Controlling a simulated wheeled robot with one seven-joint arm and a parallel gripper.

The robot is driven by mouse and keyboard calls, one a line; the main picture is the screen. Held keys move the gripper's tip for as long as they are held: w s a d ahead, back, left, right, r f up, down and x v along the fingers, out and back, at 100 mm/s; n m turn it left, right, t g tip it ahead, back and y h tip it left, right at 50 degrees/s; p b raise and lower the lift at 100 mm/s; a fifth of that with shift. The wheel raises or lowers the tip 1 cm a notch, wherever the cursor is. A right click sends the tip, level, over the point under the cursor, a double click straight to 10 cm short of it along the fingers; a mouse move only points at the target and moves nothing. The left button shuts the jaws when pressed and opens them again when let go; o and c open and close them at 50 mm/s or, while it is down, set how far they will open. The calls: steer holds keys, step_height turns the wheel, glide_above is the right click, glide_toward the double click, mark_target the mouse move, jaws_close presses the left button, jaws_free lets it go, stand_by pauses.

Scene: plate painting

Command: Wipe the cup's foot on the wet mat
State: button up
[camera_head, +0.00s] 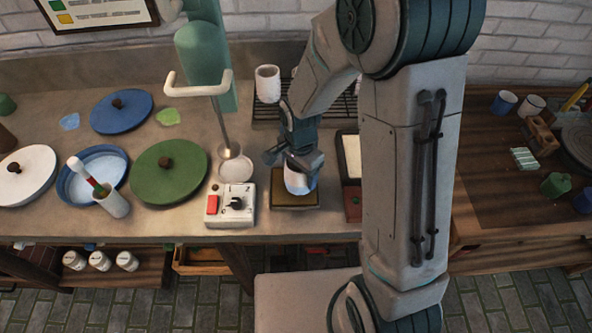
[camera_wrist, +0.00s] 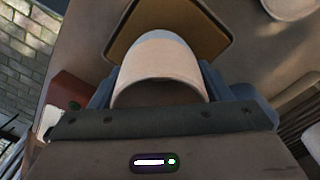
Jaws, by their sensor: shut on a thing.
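My gripper (camera_head: 296,161) is shut on a cup (camera_head: 298,181) and points down over the wet mat. The cup is pale on its upper part and light blue toward its foot. In the wrist view the cup (camera_wrist: 160,75) sits between the blue-grey fingers, with the blue band at its far end. The mat (camera_head: 295,201) is a small brown pad in a dark frame near the counter's front edge. It also shows behind the cup in the wrist view (camera_wrist: 208,35). The cup's foot is over the mat; I cannot tell whether it touches.
A white control box (camera_head: 231,205) with a red switch stands left of the mat. A dark-framed tray (camera_head: 351,160) lies to the right. A rack (camera_head: 335,112) with a pale cup (camera_head: 267,84) is behind. Green (camera_head: 168,172) and blue (camera_head: 121,111) lids lie left.

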mark_target(287, 173)
stand_by(0.4)
steer(key=shift+a+f+b, duration=0.15)
steer(key=shift+a+b, duration=0.45)
steer(key=shift+a, duration=0.95)
steer(key=shift+d, duration=0.2)
steer(key=shift+d, duration=1.4)
steer(key=shift+a, duration=0.2)
steer(key=shift+a+f+b, duration=0.1)
steer(key=shift+a+b, duration=0.4)
steer(key=shift+a, duration=0.9)
steer(key=shift+d, duration=0.15)
